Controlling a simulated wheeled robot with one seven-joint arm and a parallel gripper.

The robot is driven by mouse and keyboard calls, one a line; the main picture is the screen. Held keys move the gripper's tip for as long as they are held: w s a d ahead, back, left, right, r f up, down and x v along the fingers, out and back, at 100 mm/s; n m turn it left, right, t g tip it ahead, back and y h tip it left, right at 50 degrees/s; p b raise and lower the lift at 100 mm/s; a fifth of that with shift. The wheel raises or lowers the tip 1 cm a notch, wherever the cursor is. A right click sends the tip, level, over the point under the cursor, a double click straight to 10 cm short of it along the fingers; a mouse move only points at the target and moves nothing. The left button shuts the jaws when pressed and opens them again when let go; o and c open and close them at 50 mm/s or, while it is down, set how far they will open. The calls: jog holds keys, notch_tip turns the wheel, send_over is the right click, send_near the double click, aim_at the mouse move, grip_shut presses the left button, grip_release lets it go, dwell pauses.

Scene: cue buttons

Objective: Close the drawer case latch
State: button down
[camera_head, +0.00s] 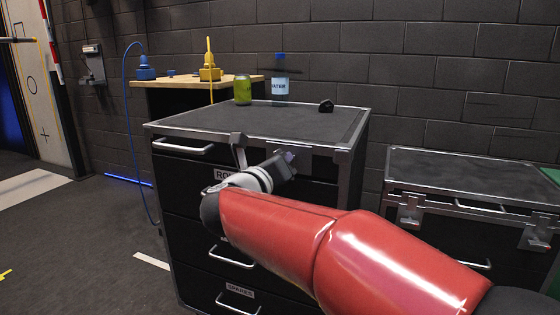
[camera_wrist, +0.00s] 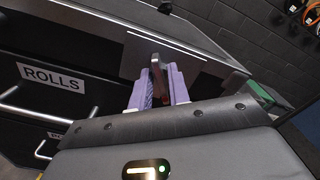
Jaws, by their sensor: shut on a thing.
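The drawer case (camera_head: 215,124) is a black case with metal edges, standing ahead of me with its drawers facing me. My gripper (camera_head: 288,159) is at the upper front of the case, just under the top edge. In the wrist view my gripper (camera_wrist: 159,92) has its two purple fingers on either side of a thin grey metal piece, the latch (camera_wrist: 156,68), and is shut on it. The latch stands out from the case front in that view. My own arm hides much of the drawer fronts and the latch in the head view.
A green jar (camera_head: 243,90), a water bottle (camera_head: 280,80) and a small black object (camera_head: 326,106) stand on the case. A lower black case (camera_head: 470,176) with latches stands at the right. A wooden-topped bench (camera_head: 170,82) is behind. The floor at left is open.

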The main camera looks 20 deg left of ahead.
jog(key=n+p, duration=0.1)
jog(key=n, duration=0.2)
jog(key=n+p, duration=0.2)
jog(key=n, duration=0.2)
jog(key=n+p, duration=0.2)
jog(key=n, duration=0.2)
jog(key=shift+a+f, duration=0.2)
jog(key=shift+f, duration=0.05)
jog(key=shift+n, duration=0.3)
jog(key=c, duration=1.6)
grip_release()
jog(key=shift+o, duration=0.2)
jog(key=s+b, duration=0.1)
jog(key=s, duration=0.7)
jog(key=shift+a, duration=0.3)
